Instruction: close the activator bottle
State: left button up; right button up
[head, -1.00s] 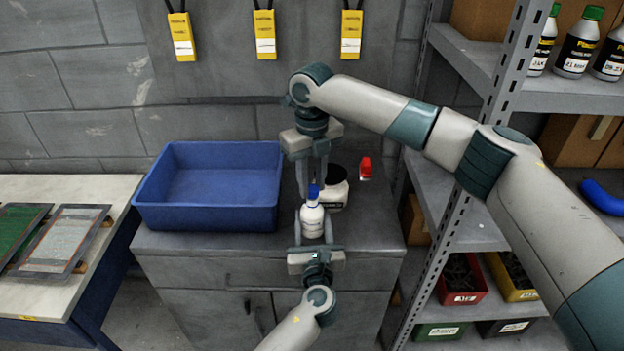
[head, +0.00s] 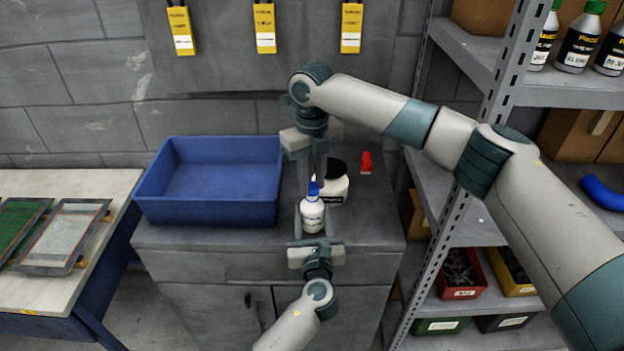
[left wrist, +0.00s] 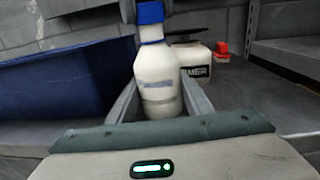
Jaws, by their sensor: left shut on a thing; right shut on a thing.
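The activator bottle (head: 312,216) is white with a blue cap (head: 314,188), upright above the grey cabinet top; it also shows in the left wrist view (left wrist: 157,82). My left gripper (head: 313,226) comes from the front and is shut on the bottle's body, one finger on each side. My right gripper (head: 315,178) points down from above and is shut on the blue cap, at the bottle's neck. In the left wrist view the cap (left wrist: 150,14) sits at the top of the bottle, with right finger parts beside it. Whether the cap is fully seated I cannot tell.
A white jar with a black lid (head: 333,186) stands close behind the bottle. A small red-capped thing (head: 366,163) is behind it to the right. A blue bin (head: 208,212) fills the left of the cabinet top (head: 370,225). Metal shelving (head: 470,180) stands on the right.

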jog(key=shift+f, duration=0.6)
